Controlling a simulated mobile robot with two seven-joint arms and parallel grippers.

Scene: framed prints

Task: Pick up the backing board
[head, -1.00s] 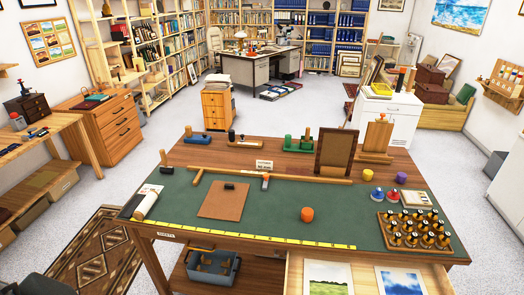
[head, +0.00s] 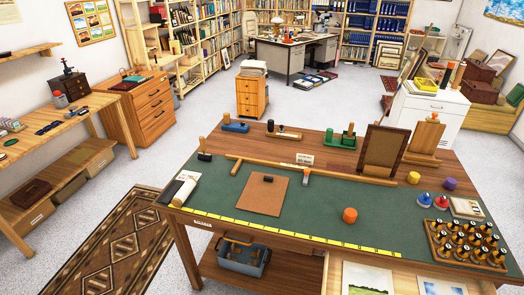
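A flat brown board (head: 262,196), which looks like the backing board, lies on the green mat (head: 310,215) of the worktable. A small black piece (head: 268,179) sits on its upper part. A wooden bar with a metal piece lies just behind the board. A dark brown frame (head: 382,150) stands upright at the table's back right. Neither of my grippers shows in the head view.
A yellow measuring strip (head: 290,232) runs along the table's front edge. An orange knob (head: 350,215) and a tray of black-topped bottles (head: 466,244) are to the right. An open drawer with prints juts out in front.

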